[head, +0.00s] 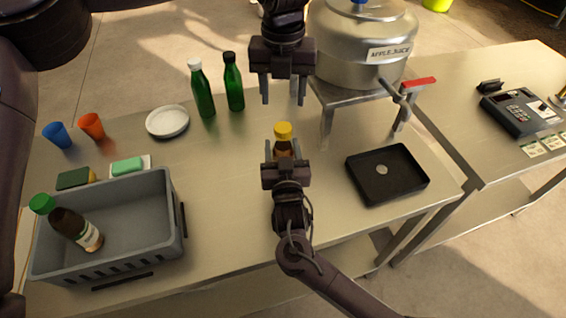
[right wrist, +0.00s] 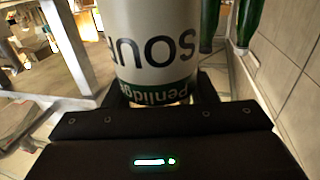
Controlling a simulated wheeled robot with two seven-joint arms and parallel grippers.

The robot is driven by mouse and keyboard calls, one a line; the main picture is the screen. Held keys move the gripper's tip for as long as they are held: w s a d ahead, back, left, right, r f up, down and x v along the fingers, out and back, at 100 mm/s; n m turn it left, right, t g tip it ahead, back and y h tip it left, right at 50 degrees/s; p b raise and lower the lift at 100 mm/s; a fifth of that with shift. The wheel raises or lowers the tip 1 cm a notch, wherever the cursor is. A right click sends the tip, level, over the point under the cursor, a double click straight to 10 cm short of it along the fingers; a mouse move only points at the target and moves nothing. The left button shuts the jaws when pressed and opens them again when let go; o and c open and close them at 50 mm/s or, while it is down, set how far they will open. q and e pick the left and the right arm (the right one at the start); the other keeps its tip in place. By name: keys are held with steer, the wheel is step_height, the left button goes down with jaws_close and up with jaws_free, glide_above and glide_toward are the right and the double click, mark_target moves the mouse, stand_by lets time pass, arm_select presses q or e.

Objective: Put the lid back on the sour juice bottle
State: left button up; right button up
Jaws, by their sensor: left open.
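The sour juice bottle (head: 284,150) stands upright near the middle of the table, with an amber body. Its label (right wrist: 155,45), with "SOUR" upside down, fills the middle of the right wrist view. The yellow lid (head: 283,130) sits at the top of the bottle; I cannot tell how tightly it is seated. My right gripper (head: 285,158) has a finger on each side of the bottle and is shut on it; the gripper partly hides the bottle in the head view. My left gripper (head: 282,101) is open and empty, apart from the lid and above it in the picture.
A grey crate (head: 150,232) at left holds a green-capped bottle (head: 75,226). Green bottles (head: 203,95), a white plate (head: 167,121) and cups (head: 91,126) stand behind.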

mark_target(283, 127)
jaws_close()
arm_select(q)
steer(key=n, duration=0.6)
steer(key=shift+n, duration=0.3)
steer(key=n, duration=0.6)
steer(key=shift+n, duration=0.3)
steer(key=n, duration=0.6)
steer(key=shift+n, duration=0.3)
steer(key=n, duration=0.3)
steer(key=shift+n, duration=0.3)
steer(key=n, duration=0.3)
steer(key=shift+n, duration=0.4)
steer(key=shift+f, duration=4.05)
